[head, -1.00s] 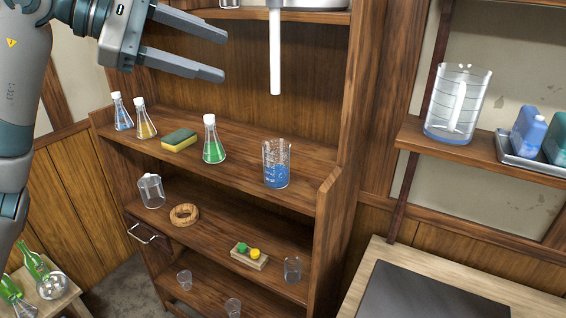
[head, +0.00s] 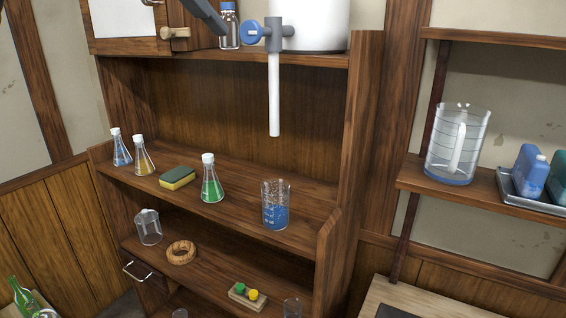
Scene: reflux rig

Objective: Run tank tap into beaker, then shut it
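The white tank (head: 318,24) stands on the top shelf, cut off by the upper edge of the head view. Its tap (head: 273,36) has a blue round knob (head: 251,33) on the left and a long white spout (head: 274,95) pointing down. No stream shows at the spout's end. The beaker (head: 276,190) stands upright on the shelf below the spout, about half full of blue liquid, with speckles on its upper wall. Part of my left gripper (head: 206,14) shows as one dark finger at the top edge, left of the knob and apart from it. My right gripper is out of view.
A blue-capped bottle (head: 229,28) stands just left of the knob, close to my finger. Stoppered flasks (head: 211,180) and a sponge (head: 177,178) share the beaker's shelf. A large jug (head: 457,145) stands on the right shelf. The space around the spout is clear.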

